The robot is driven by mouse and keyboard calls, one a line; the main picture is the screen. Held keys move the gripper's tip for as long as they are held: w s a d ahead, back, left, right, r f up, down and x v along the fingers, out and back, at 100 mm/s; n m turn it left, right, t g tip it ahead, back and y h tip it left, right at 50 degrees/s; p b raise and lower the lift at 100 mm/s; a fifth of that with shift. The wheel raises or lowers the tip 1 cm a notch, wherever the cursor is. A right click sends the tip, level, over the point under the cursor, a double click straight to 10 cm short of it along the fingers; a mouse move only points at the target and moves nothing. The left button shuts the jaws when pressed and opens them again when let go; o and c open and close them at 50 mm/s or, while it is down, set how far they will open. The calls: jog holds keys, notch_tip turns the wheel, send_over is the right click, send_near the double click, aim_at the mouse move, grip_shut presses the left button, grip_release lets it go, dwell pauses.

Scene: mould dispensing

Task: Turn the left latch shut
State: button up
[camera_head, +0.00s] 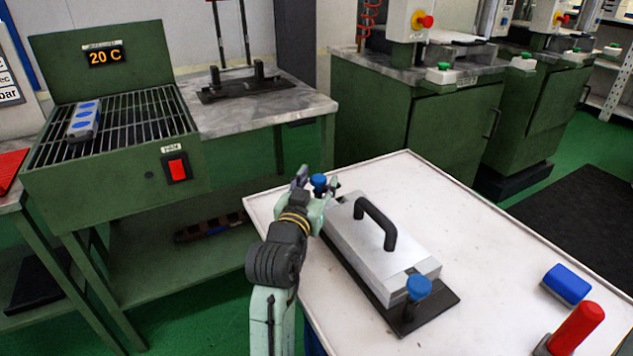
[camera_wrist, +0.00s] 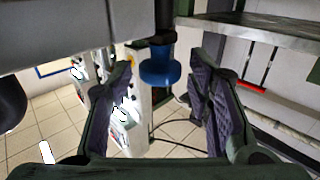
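The mould is a grey metal block (camera_head: 385,250) with a black arched handle (camera_head: 375,222), on a black base plate (camera_head: 432,315) on the white table. The left latch has a blue knob (camera_head: 319,182) at the block's far left end. My gripper (camera_head: 317,187) is at that knob, fingers open on either side of it. In the wrist view the blue knob (camera_wrist: 160,66) shows between the two dark finger pads, with gaps on both sides. The right latch's blue knob (camera_head: 418,287) stands at the near right end. The left latch's lower part is hidden.
A green bench with a grille (camera_head: 150,112) stands at the left, green presses (camera_head: 415,125) behind.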

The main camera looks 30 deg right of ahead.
jog(key=c, duration=1)
jog(key=shift+o, duration=0.2)
